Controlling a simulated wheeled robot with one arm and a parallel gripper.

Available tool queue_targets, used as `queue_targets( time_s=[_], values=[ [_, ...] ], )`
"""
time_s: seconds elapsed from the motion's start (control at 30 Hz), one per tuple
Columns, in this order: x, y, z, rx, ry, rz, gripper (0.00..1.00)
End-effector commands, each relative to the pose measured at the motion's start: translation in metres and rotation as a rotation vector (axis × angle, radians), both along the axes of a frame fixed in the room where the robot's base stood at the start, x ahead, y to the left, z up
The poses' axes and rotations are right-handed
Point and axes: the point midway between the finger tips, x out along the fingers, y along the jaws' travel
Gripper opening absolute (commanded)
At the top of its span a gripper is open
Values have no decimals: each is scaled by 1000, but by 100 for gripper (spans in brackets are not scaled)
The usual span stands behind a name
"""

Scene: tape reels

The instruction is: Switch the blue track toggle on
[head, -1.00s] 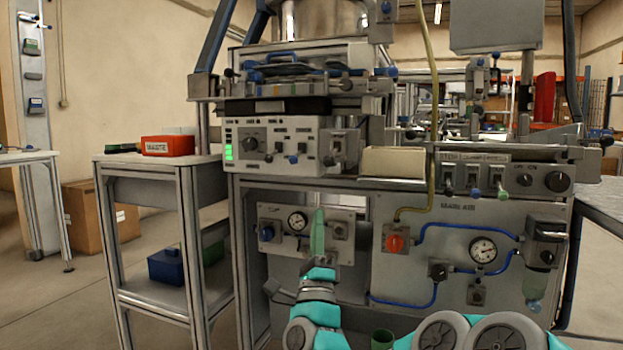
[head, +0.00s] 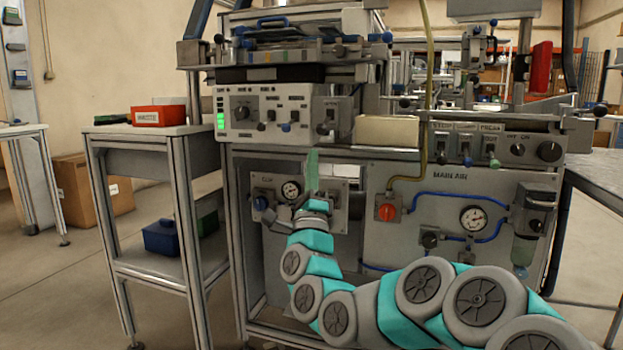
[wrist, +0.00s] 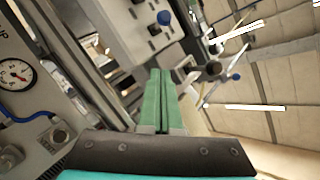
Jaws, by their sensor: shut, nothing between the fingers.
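The control box (head: 262,137) has a blue-tipped toggle (head: 286,127) on its lower front, between dark knobs; its label is too small to read. In the wrist view a blue knob (wrist: 164,18) sticks out from a pale panel above the fingertips, and looks like the same toggle. A second blue-tipped toggle (head: 467,160) is on the right-hand switch panel. My gripper (head: 312,158) points upward just below the box's lower edge, its green fingers shut and empty. In the wrist view my gripper (wrist: 158,74) shows the fingers pressed together, apart from the blue knob.
The lower panel with a gauge (head: 291,190) stands behind my gripper. To the right are a red knob (head: 387,211), blue hoses and a larger gauge (head: 473,217). A yellow hose (head: 428,80) hangs in front of the machine. A side cart (head: 150,140) carries a red box (head: 158,116).

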Motion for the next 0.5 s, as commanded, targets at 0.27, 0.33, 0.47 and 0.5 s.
queue_targets(
  time_s=[0.27,0.33,0.47,0.5],
  values=[
    [23,2,27,0,-2,1,0],
    [21,13,32,0,-3,1,0],
    [20,25,37,1,-1,2,0],
    [20,28,39,1,-1,2,0]
  ],
)
